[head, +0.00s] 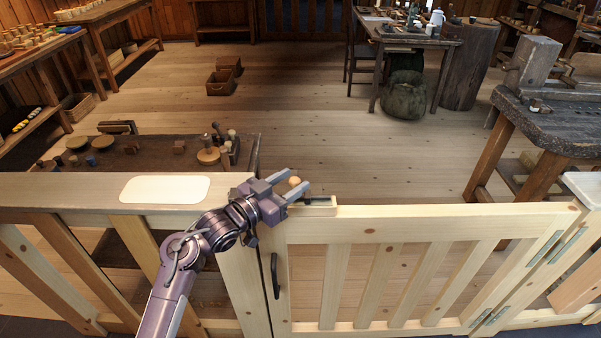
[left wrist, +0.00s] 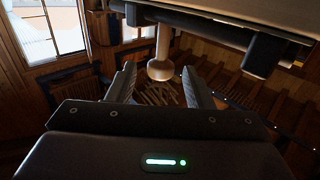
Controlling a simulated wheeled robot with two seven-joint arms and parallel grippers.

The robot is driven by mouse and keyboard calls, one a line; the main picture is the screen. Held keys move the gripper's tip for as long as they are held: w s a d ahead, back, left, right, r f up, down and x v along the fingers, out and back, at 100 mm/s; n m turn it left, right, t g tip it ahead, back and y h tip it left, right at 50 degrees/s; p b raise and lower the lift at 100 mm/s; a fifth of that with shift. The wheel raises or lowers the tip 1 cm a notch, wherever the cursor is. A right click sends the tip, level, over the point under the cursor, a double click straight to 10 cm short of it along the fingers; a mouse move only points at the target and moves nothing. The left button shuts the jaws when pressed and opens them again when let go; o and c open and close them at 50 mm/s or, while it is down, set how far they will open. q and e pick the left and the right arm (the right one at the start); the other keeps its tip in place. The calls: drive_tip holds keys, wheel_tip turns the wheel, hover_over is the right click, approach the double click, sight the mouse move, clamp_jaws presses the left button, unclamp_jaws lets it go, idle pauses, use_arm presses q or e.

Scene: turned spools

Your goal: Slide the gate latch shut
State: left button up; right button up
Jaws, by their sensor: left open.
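The pale wooden gate (head: 430,222) stands in line with the fence, its upright edge against the fence post with a narrow dark gap. The latch shows at the gate's top left corner as a dark bar with a light wooden block (head: 320,210); its left part is hidden by my gripper. A round wooden knob (head: 295,181) stands at the fingertips of my left gripper (head: 297,181). In the left wrist view the knob (left wrist: 160,70) hangs on a short stem between the two open fingers (left wrist: 162,88), with room at both sides. My right gripper is not in view.
A black handle (head: 275,275) is on the gate's left upright. A white plate (head: 165,189) lies on the fence's top rail (head: 60,191). Behind the fence is a dark low table (head: 150,160) with turned pieces.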

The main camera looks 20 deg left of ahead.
sight(291, 182)
use_arm(q)
drive_tip(key=x, duration=0.3)
drive_tip(key=shift+w, duration=0.25)
clamp_jaws()
